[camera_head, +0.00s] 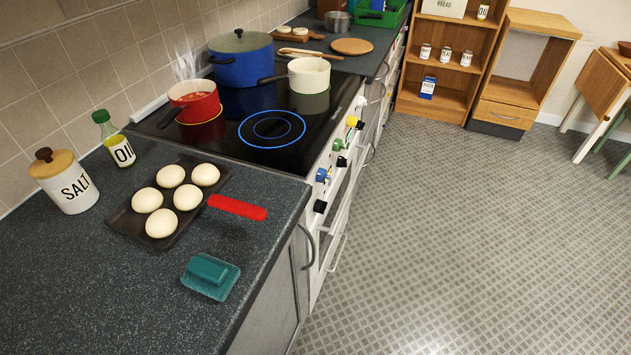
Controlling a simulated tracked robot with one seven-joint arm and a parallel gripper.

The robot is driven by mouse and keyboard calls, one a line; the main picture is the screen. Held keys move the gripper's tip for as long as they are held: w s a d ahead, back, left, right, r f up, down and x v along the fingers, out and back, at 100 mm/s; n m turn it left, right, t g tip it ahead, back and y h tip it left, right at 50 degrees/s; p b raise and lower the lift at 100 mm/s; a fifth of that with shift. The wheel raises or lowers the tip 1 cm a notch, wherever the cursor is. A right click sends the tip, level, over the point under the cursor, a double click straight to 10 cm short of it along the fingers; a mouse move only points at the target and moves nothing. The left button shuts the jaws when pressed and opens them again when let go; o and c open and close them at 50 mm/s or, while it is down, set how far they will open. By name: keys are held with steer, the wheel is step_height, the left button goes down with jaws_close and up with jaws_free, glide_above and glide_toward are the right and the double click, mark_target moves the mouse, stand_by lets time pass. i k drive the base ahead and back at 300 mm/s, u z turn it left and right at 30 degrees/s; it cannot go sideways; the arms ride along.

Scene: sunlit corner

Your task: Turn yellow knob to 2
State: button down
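The yellow knob (351,121) is on the white front panel of the stove, toward the far end of the knob row. It is small here, and I cannot read its setting or any numbers. A green knob (338,145) and a blue knob (322,175) sit nearer on the same panel, with black knobs (319,206) among them. My gripper is not in view.
The black hob (250,160) also holds a blue pot (241,62) and a white pan (309,75). The patterned floor (450,240) to the right is clear.

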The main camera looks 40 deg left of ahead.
mark_target(352, 121)
steer(key=z, duration=0.6)
steer(key=i, duration=3.25)
steer(key=u, duration=1.95)
steer(key=i, duration=0.2)
steer(key=u, duration=2.15)
